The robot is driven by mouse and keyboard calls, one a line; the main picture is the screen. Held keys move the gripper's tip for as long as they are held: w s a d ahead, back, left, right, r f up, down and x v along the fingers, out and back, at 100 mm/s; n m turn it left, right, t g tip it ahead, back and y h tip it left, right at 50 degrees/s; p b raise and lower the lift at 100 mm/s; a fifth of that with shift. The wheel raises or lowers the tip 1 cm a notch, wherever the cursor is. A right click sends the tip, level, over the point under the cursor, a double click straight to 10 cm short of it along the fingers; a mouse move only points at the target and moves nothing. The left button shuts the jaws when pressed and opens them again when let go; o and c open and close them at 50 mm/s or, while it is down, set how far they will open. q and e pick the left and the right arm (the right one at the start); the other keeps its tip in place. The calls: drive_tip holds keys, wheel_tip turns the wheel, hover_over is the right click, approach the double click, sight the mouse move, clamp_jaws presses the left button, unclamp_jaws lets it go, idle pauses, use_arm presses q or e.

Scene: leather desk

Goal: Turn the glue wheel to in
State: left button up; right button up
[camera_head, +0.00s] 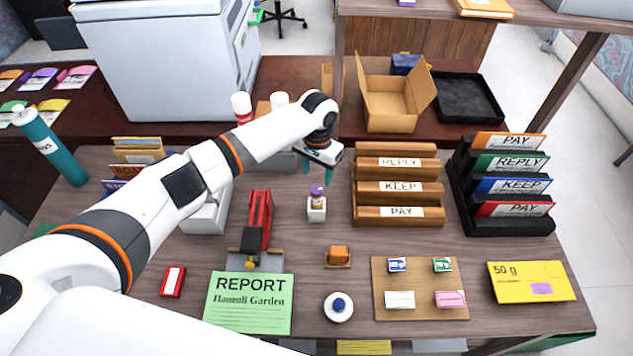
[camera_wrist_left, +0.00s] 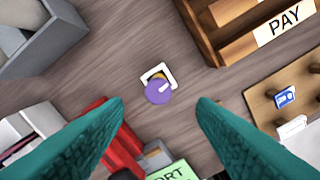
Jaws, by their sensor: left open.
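The glue wheel is most likely the purple knob (camera_head: 317,191) on top of a small white block (camera_head: 316,211) in the middle of the desk. In the left wrist view the purple knob (camera_wrist_left: 159,91) has a pale mark pointing to its upper right, and a white square frame (camera_wrist_left: 158,72) shows behind it. No lettering beside it can be read. My left gripper (camera_head: 320,168) hangs above and slightly behind the knob, fingers pointing down. Its teal fingers (camera_wrist_left: 160,105) are spread wide and empty, apart from the knob. My right gripper is not seen.
A red stapler-like tool (camera_head: 259,218) stands left of the knob. A wooden rack (camera_head: 398,203) labelled REPLY, KEEP and PAY stands close on the right. A small orange-topped block (camera_head: 338,254) and a green REPORT sheet (camera_head: 248,302) lie in front. Bare desk surrounds the white block.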

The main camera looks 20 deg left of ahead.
sight(316, 189)
use_arm(q)
wheel_tip(316, 189, down, 6)
drive_tip(key=shift+a+r+p, duration=0.1)
drive_tip(key=shift+r+p, duration=0.15)
drive_tip(key=shift+p, duration=0.1)
drive_tip(key=shift+f, duration=0.4)
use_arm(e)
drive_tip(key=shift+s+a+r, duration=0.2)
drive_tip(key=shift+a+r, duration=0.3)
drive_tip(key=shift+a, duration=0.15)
use_arm(q)
drive_tip(key=shift+c, duration=0.2)
drive_tip(key=c, duration=1)
drive_tip(key=shift+o, duration=0.2)
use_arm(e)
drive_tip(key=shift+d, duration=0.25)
use_arm(q)
drive_tip(key=shift+m, duration=0.3)
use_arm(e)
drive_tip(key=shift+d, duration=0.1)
